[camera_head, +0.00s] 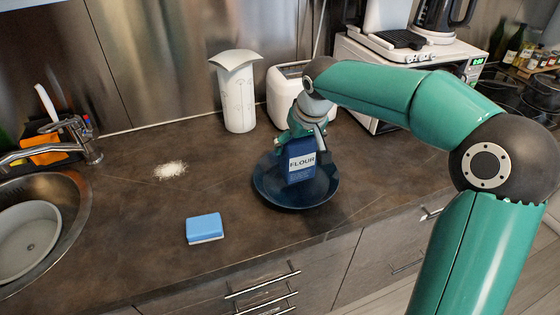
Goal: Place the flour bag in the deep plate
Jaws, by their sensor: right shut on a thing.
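The flour bag (301,168) is dark blue with a white label reading FLOUR. It stands nearly upright over the deep plate (266,196), a dark blue round dish on the brown counter. My right gripper (303,137) is shut on the top of the flour bag from above. The bag's lower end is within the plate's outline; I cannot tell whether it touches the plate's bottom. My left gripper is not in view.
A blue sponge (204,226) lies front left of the plate, and a white powder patch (170,170) lies further back. A white paper towel holder (237,95) and a white toaster (284,92) stand behind. The sink (75,215) is at left.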

